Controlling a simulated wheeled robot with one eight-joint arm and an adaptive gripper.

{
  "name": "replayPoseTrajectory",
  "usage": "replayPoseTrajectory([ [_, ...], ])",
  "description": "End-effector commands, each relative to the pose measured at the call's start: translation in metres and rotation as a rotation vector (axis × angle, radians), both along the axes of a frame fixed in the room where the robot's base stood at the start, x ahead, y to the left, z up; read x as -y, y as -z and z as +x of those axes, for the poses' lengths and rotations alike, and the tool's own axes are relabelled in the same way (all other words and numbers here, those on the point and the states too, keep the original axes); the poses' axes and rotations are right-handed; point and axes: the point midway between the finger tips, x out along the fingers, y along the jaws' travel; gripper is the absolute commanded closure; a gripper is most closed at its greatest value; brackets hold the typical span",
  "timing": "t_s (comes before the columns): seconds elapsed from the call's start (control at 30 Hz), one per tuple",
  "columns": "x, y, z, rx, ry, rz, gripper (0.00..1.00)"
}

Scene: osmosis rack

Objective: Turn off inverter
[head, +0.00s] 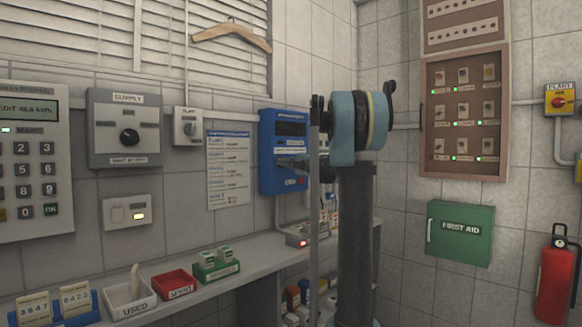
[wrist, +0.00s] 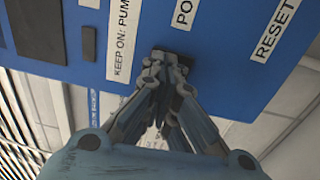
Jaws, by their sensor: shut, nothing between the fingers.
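A blue wall box (head: 270,178), which seems to be the inverter, hangs on the left wall with a dark display at its top. Its blue face fills much of the wrist view (wrist: 225,80), with labels "KEEP ON: PUMP", a partly cut "PO..." and "RESET", and dark rectangular parts at upper left. My gripper (wrist: 172,56) is shut and empty, its tips at the blue face just below the "PO..." label. Whether they touch it I cannot tell. In the head view my gripper (head: 298,163) is at the box's right lower part, partly hidden by my arm.
A shelf (head: 225,284) below holds a "USED" tray (head: 128,300), a red tray (head: 174,284) and a green holder (head: 216,267). A supply switch (head: 128,137) and a notice (head: 228,170) are left of the box. A breaker panel (head: 463,115) hangs right.

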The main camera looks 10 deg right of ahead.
Motion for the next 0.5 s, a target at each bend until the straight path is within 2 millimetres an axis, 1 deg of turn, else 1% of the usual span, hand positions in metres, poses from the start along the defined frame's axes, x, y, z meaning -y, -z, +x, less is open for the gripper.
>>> replayPoseTrajectory([
  [0.1, -0.002, 0.0, -0.001, 0.001, -0.003, 0.0, 1.0],
  [0.27, 0.002, -0.001, -0.006, 0.0, -0.004, 0.001, 1.0],
  [0.43, 0.011, -0.003, -0.02, -0.001, -0.012, 0.0, 1.0],
  [0.5, 0.019, -0.005, -0.031, -0.001, -0.013, -0.001, 1.0],
])
